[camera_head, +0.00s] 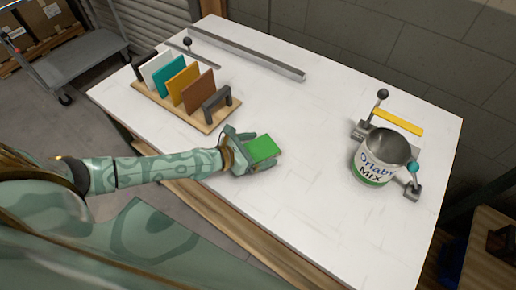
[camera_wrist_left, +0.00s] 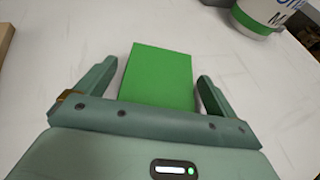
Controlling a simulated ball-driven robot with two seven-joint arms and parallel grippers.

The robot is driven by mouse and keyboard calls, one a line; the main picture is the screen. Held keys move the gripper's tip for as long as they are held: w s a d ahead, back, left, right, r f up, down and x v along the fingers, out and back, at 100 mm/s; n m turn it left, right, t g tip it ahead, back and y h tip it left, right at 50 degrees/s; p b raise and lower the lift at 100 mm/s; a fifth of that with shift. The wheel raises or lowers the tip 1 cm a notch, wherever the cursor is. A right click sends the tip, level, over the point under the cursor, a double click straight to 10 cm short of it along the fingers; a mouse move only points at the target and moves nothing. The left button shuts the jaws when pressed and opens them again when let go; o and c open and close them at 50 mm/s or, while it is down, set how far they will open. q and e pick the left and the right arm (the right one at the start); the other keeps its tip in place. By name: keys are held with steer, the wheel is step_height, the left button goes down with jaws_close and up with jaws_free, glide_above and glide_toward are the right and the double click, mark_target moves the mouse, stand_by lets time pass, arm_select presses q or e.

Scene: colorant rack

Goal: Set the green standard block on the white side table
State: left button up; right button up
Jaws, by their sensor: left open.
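The green block (camera_head: 264,148) is on the white table top (camera_head: 300,205), near its front edge. My left gripper (camera_head: 251,149) is open around the block, with one finger on each side. In the left wrist view the green block (camera_wrist_left: 160,75) lies between the open fingers of my left gripper (camera_wrist_left: 156,73), with gaps on both sides. The block's near end is hidden by the gripper body. My right gripper is not in view.
A wooden rack (camera_head: 198,117) with several coloured panels stands left of the gripper. A paint can (camera_head: 374,165) in a metal clamp stands at the right, with a yellow bar (camera_head: 398,122) behind it. A grey rail (camera_head: 248,54) lies at the back. The table's middle is clear.

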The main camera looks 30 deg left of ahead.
arm_select(q)
steer(key=v, duration=1)
steer(key=shift+s+a+r, duration=0.1)
steer(key=shift+s, duration=0.25)
steer(key=shift+s+a+r, duration=0.3)
steer(key=shift+s+r, duration=0.05)
steer(key=shift+s, duration=0.2)
